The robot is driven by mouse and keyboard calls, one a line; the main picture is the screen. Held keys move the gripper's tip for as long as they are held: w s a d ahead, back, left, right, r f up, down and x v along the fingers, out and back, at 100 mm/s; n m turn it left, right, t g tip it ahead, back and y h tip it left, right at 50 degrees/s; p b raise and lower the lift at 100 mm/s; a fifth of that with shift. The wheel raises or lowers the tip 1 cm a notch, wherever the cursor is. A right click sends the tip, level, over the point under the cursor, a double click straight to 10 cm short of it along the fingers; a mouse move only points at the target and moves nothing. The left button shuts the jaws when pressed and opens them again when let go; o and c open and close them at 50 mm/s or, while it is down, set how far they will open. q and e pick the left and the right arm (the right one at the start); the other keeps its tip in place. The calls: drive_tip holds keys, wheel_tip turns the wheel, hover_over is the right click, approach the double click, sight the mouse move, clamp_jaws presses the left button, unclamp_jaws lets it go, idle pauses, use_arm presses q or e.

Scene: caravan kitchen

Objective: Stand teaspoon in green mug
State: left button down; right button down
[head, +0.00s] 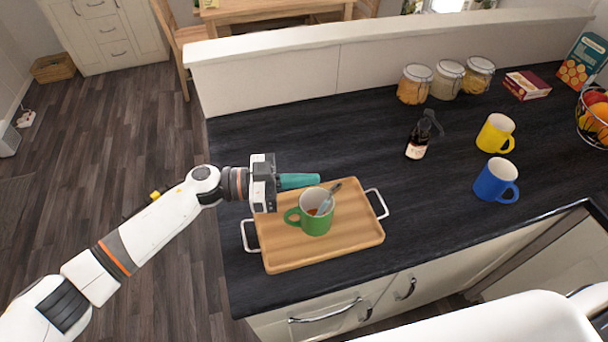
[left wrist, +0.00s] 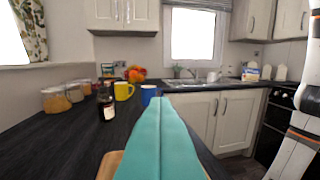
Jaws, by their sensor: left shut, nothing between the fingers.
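The green mug (head: 316,222) stands upright on the wooden tray (head: 281,249) on the dark worktop. The teaspoon (head: 328,197) is inside the mug, leaning with its end sticking out over the rim at the back right; its lower part is hidden by the mug wall. Something reddish-brown shows at the bottom of the mug. My left gripper (head: 300,181) has teal fingers, shut and empty, just behind and above the mug, and looks apart from the spoon. My right gripper is not in view.
A dark bottle (head: 418,139), a blue mug (head: 495,181) and a yellow mug (head: 495,134) stand to the right. Several glass jars (head: 448,80) line the low back wall (head: 380,62). The worktop (head: 330,130) behind the tray is clear.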

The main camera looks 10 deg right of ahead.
use_arm(q)
drive_tip(key=shift+f+b, duration=1.15)
drive_tip(key=shift+f, duration=1)
drive_tip(key=c, duration=2.1)
unclamp_jaws()
drive_tip(key=shift+c, duration=0.2)
drive_tip(key=o, duration=0.4)
drive_tip(key=shift+o, duration=0.2)
drive_tip(key=w+a+b, duration=0.2)
drive_tip(key=a+b, duration=0.1)
drive_tip(key=a, duration=0.9)
drive_tip(key=shift+d, duration=0.1)
